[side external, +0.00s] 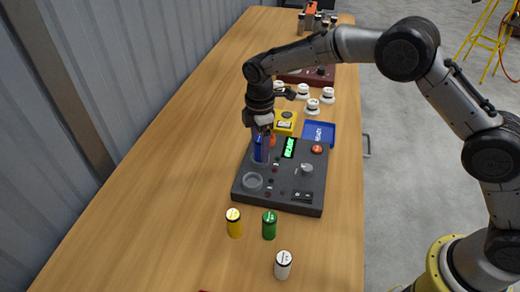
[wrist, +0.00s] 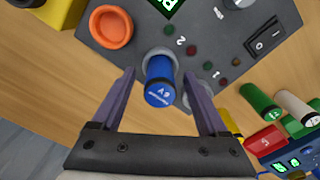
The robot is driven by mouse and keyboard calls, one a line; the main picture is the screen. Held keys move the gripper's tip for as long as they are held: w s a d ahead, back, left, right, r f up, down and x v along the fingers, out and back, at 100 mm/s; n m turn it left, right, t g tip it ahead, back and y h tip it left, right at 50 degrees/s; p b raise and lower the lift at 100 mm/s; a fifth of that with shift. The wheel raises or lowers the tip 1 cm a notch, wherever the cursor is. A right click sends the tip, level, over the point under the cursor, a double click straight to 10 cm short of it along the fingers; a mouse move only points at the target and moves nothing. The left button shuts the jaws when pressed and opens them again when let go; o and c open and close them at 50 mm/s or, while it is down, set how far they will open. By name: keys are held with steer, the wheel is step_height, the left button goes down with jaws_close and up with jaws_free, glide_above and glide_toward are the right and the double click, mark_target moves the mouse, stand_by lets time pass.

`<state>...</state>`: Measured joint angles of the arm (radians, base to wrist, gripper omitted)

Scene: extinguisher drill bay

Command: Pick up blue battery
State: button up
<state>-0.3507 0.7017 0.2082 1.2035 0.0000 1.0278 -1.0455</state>
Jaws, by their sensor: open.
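The blue battery (side external: 258,152) stands upright in a round socket at the back left of a dark control panel (side external: 292,202). In the wrist view the blue battery (wrist: 159,88) shows its labelled end, with the pale socket ring behind it. My gripper (side external: 261,131) is above the panel, pointing down at the battery. In the wrist view the fingers of my gripper (wrist: 159,75) are open, one on each side of the battery, with a visible gap on both sides. In the side view the gripper partly hides the battery's top.
An empty round socket (side external: 252,181) is at the panel's front left. Yellow (side external: 234,223), green (side external: 269,225) and white (side external: 283,264) batteries stand in front. A yellow box (side external: 285,122), blue tray (side external: 319,133) and several white knobs are behind. The table's left side is clear.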

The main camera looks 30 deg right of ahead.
jaws_close()
stand_by(0.3)
stand_by(0.3)
